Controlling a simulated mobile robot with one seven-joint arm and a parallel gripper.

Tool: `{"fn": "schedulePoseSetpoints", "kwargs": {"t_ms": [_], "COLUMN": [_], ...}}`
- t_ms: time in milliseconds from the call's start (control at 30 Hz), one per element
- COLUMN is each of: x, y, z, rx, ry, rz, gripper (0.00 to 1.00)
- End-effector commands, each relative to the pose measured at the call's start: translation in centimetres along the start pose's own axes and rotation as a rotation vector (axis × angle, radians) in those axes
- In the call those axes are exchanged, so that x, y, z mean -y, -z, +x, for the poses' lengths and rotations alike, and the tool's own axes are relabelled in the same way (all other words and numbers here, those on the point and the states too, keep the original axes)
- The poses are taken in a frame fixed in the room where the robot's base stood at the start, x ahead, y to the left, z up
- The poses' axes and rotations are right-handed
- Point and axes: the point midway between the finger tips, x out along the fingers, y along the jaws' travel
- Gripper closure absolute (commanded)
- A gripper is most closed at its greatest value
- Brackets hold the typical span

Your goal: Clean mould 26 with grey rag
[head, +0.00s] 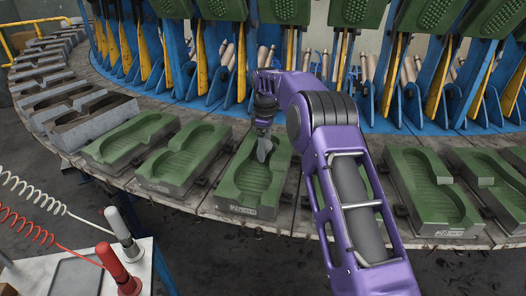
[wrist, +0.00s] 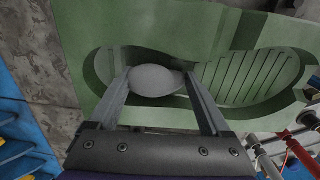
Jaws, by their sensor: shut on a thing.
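The green sole mould (head: 257,185) under my gripper lies open on the rotary table, with a sole-shaped hollow and a number plate at its front that is too small to read surely. It fills much of the wrist view (wrist: 215,28), with the ribbed part of the hollow on the right. My gripper (head: 264,148) points down into the mould's far end. Its fingers are shut on the grey rag (wrist: 157,80), a rounded pale lump inside the smooth end of the hollow. I cannot tell whether the rag touches the mould floor.
Other green moulds (head: 180,160) stand close on both sides, and grey moulds (head: 85,115) follow at the left. Raised green lids (head: 357,12) on blue frames (head: 390,100) line the back. A white table (head: 65,275) with red and white coiled-hose tools (head: 120,270) stands at the lower left.

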Motion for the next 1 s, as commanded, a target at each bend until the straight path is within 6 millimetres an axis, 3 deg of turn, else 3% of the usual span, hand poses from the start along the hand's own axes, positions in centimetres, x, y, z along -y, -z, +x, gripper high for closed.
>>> {"fn": "schedulePoseSetpoints", "kwargs": {"t_ms": [433, 1000], "x": [-3.6, -4.1], "y": [-0.1, -0.3], "z": [0.4, 0.5], "rx": [0.002, 0.004], "ry": [0.001, 0.003], "rz": [0.000, 0.000], "gripper": [0.71, 0.71]}}
